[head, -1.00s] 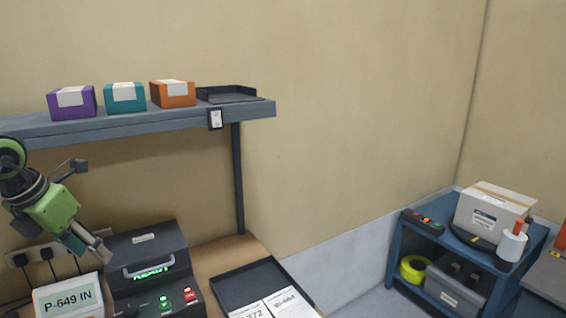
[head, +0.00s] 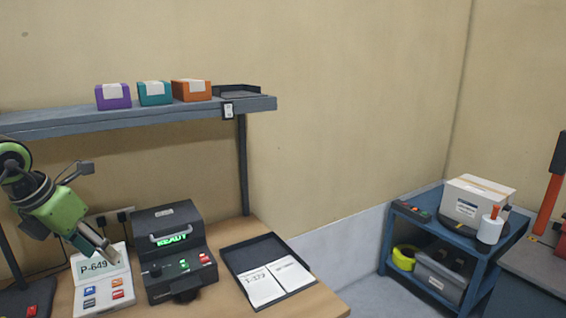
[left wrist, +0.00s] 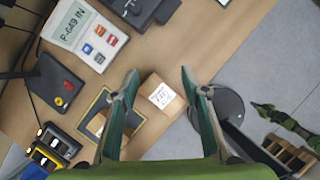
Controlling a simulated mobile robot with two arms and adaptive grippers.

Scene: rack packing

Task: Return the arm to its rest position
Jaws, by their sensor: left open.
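My left arm comes in from the left in the head view. Its green left gripper (head: 108,255) hangs in front of the white label device reading P-649 (head: 101,277). In the left wrist view the left gripper (left wrist: 158,82) has its two fingers spread wide, with nothing held between them. Beyond the fingertips a small brown box with a white label (left wrist: 161,98) lies on the wooden table. The label device (left wrist: 85,38) also shows at the top left there. My right gripper is not in view.
A black machine with a green READY display (head: 172,240) and a black tray with papers (head: 268,272) stand on the table. A shelf (head: 150,117) above carries purple, teal and orange boxes. A blue cart (head: 462,244) stands at the right.

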